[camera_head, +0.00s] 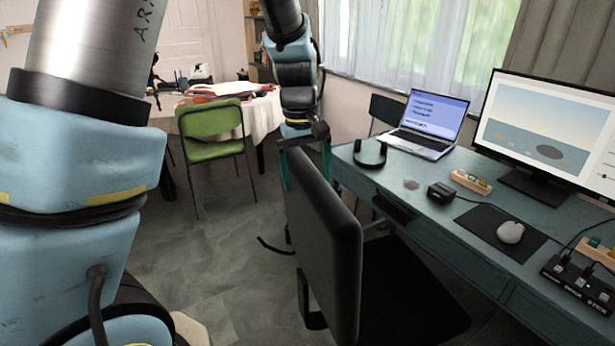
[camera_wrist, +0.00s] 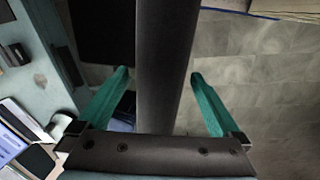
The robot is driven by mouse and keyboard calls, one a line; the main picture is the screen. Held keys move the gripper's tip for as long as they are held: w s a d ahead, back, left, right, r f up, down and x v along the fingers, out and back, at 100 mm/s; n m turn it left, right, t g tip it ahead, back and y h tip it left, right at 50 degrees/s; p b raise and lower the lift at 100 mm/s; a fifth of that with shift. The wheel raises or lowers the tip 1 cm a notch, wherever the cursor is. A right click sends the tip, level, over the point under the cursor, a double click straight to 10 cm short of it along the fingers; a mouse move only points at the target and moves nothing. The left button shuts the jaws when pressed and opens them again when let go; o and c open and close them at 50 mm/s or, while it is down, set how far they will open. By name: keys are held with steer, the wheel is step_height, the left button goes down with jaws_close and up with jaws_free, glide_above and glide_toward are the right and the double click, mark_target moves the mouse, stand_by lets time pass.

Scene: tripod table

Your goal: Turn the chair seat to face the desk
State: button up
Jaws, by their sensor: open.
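The black chair stands beside the desk, its backrest (camera_head: 330,235) on the left and its dark seat (camera_head: 415,295) extending right toward the desk (camera_head: 450,220). My gripper (camera_head: 306,172) is at the far upper part of the backrest, pointing down, with its teal fingers apart. In the wrist view, my gripper (camera_wrist: 158,75) is open and the backrest edge (camera_wrist: 165,60) runs between the two fingers, with a visible gap on the right side. The seat (camera_wrist: 100,30) shows dark at the upper left there. The chair's base is mostly hidden.
The desk holds a laptop (camera_head: 430,122), a monitor (camera_head: 550,130), a mouse (camera_head: 510,232) and small boxes. A green chair (camera_head: 212,130) and a cloth-covered table (camera_head: 262,110) stand behind. Grey floor (camera_head: 225,255) is open left of the black chair.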

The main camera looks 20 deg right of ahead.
steer(key=shift+f, duration=0.65)
jaws_close()
stand_by(0.4)
